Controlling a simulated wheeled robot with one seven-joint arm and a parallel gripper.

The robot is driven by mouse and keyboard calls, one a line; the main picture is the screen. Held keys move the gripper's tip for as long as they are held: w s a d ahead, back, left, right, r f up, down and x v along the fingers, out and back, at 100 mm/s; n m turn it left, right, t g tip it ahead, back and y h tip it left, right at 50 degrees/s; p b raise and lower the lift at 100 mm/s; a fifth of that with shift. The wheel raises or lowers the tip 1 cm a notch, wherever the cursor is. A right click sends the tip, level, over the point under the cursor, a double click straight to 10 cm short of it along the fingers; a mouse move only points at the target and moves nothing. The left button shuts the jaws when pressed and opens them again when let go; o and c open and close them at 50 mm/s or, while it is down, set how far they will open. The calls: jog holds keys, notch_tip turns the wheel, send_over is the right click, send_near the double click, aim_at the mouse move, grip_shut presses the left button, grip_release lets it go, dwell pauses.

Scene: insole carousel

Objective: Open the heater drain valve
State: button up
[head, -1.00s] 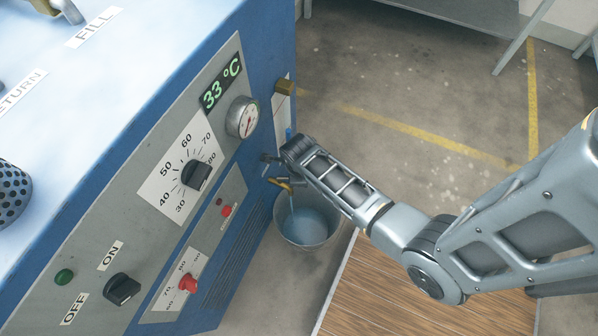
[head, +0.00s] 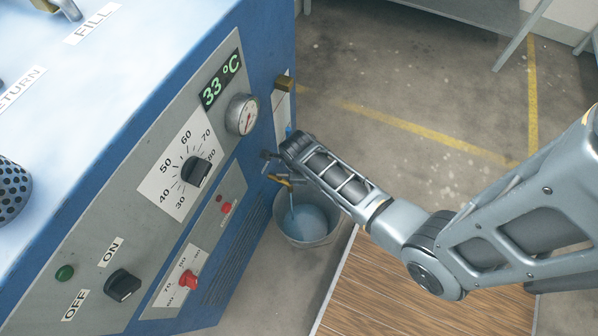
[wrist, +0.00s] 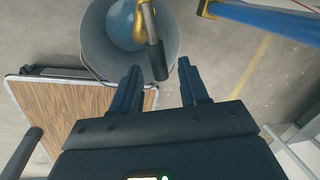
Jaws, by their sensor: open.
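The heater drain valve shows in the wrist view as a brass body (wrist: 141,22) with a lever that ends in a dark grip (wrist: 158,60). In the head view its yellow brass part (head: 281,180) sits low at the heater's right side, partly hidden by my arm. A thin light streak, apparently water, runs from it into the bucket (head: 333,228). My gripper (wrist: 160,82) is open, with both dark fingers pointing toward the valve. The lever's grip lies just ahead of the gap between the fingertips; I cannot tell whether they touch.
The blue heater (head: 262,60) fills the left, with dials, a gauge and a 33 °C display (head: 221,80). Bluish water is in the bucket. A wooden platform (head: 375,290) lies beside it. A blue bar (wrist: 265,20) is at the wrist view's upper right. Open floor lies beyond my arm.

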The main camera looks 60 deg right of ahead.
notch_tip(320, 180, up, 8)
jog(key=a+p, duration=0.1)
jog(key=shift+s+a+f, duration=0.2)
jog(key=shift+s, duration=0.1)
